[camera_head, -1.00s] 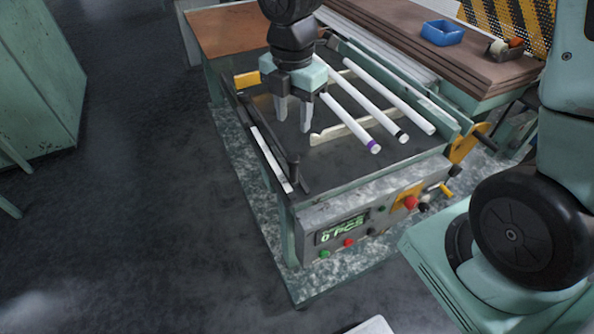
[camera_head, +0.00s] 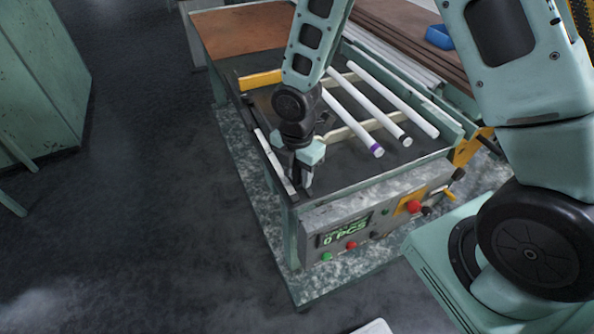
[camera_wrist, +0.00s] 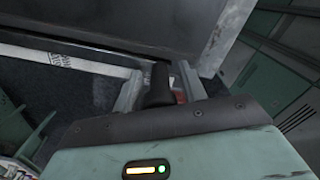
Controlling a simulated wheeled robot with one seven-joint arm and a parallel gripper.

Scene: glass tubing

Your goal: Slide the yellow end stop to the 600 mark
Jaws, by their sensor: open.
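The yellow end stop, a yellow bar (camera_head: 261,80), lies across the far left part of the machine bed. A pale scale strip (camera_head: 272,162) runs along the bed's left edge; in the wrist view the strip (camera_wrist: 65,58) has dark markings too small to read. My gripper (camera_head: 301,183) points down at the near left corner of the bed, far from the yellow bar. In the wrist view its two fingers (camera_wrist: 160,84) are apart, with a black upright handle (camera_wrist: 158,86) between them. I cannot tell whether they touch it. My gripper hides this handle in the head view.
Several white tubes lie on the bed, one with a purple-banded end (camera_head: 377,151), one with a black-banded end (camera_head: 405,141). A control panel (camera_head: 345,232) reading "0 PCS" faces front. A blue box (camera_head: 439,37) sits at the back right. Open floor lies left.

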